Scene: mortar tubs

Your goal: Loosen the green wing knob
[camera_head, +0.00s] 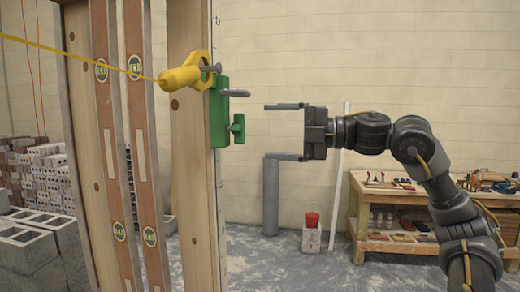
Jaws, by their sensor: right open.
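The green wing knob (237,128) sticks out to the right from a green clamp bracket (219,112). The bracket sits on the edge of a wooden post (188,150). My right gripper (285,131) is open and empty, to the right of the knob, with its two fingers pointing left toward it. One finger is above the knob's height and the other below. A clear gap lies between the fingertips and the knob. My left gripper is not in view.
A yellow line reel (180,79) with a taut yellow string is fixed above the bracket. Two spirit levels (137,150) lean left of the post. Concrete blocks (40,240) stand at left.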

